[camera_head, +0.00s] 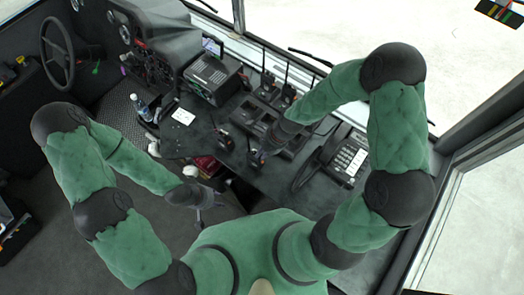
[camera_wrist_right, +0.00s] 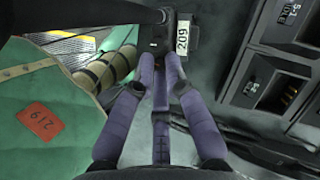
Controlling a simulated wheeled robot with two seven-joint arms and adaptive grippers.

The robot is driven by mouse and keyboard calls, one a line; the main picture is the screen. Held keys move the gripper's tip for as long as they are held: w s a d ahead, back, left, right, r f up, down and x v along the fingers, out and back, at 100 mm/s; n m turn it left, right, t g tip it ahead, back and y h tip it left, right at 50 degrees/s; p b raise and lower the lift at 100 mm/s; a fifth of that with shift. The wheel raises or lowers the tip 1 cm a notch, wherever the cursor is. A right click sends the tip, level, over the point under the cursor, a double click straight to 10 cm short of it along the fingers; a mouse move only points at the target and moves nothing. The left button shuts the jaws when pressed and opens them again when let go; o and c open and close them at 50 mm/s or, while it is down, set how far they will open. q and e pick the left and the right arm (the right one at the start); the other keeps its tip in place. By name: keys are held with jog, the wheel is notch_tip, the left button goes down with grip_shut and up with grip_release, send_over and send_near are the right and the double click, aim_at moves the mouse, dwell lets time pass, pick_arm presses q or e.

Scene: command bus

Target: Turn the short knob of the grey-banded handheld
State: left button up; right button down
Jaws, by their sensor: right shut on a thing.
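Several black handheld radios with antennas show in the head view. One handheld (camera_head: 225,139) lies on the dark console left of my right gripper. My right gripper (camera_head: 258,159) is low over the console's front edge. A grey band and the short knob cannot be made out; the fingers partly cover the handheld. My left gripper (camera_head: 207,198) hangs in front of the console, away from the handhelds; its fingers are too small to read.
A charger rack (camera_head: 256,119) with empty slots and upright handhelds (camera_head: 267,84) stands behind my right gripper. A desk phone (camera_head: 342,160) is to the right.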

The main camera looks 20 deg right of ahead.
jog(key=shift+w+n+g+p, duration=0.1)
jog(key=shift+n+g+p, duration=0.2)
jog(key=shift+n, duration=0.4)
jog(key=c, duration=1.3)
grip_release()
jog(key=v, duration=1.2)
